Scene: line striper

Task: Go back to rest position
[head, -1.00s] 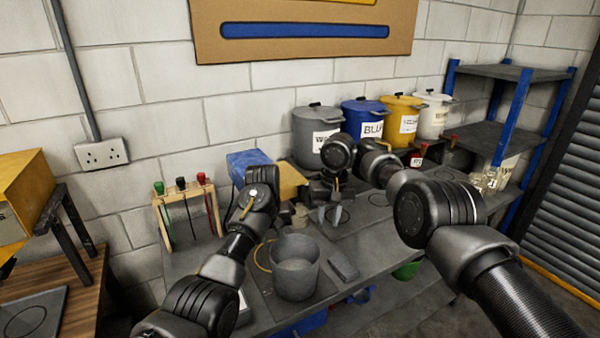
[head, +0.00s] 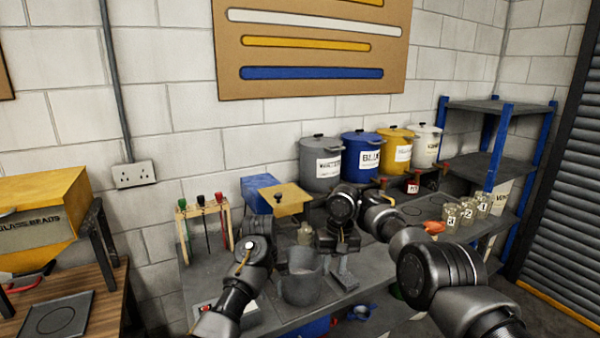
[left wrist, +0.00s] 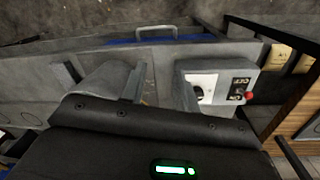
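My left arm comes in at the lower left of the head view, its wrist (head: 255,255) over the bench beside the grey bucket (head: 301,282); its fingers are hidden there. In the left wrist view, my left gripper (left wrist: 162,88) has its two fingers apart with nothing between them. A grey switch box (left wrist: 218,82) with a red button is right of the fingers. My right arm reaches in from the right. My right gripper (head: 340,264) points down behind the bucket, close to a small grey block (head: 343,281). Its fingers look apart and empty, partly blending with the block.
Grey (head: 320,167), blue (head: 361,157), yellow (head: 397,155) and white (head: 426,145) lidded pots line the wall. A marker rack (head: 206,230), a yellow-lidded blue box (head: 259,192) and numbered jars (head: 467,211) stand around the bench. A shelf (head: 505,107) is at right.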

